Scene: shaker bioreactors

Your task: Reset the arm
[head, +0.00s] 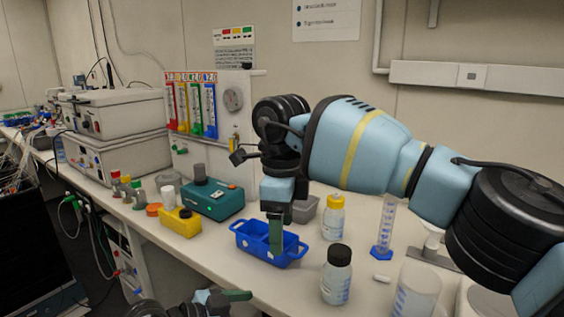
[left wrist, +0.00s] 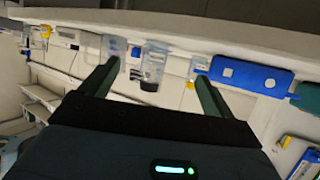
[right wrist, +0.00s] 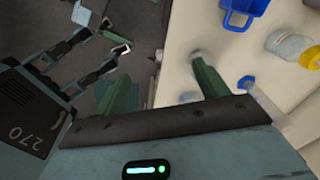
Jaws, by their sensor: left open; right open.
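My right arm reaches in from the right in the head view. Its gripper (head: 276,235) points down, with its fingers in front of the blue tray (head: 245,241) in the picture. In the right wrist view this gripper (right wrist: 160,85) is open with nothing between its fingers, and the blue tray (right wrist: 237,12) lies beyond them. My left gripper (head: 234,296) shows only partly at the bottom edge of the head view, low by the bench front. In the left wrist view it (left wrist: 155,82) is open and empty, with a bottle (left wrist: 153,65) in the background.
On the bench (head: 205,258) stand a yellow-capped bottle (head: 333,220), a black-capped bottle (head: 336,279), a measuring cylinder (head: 383,235) and a clear beaker (head: 415,290). A yellow block (head: 180,222) and a teal device (head: 213,200) stand left of the tray.

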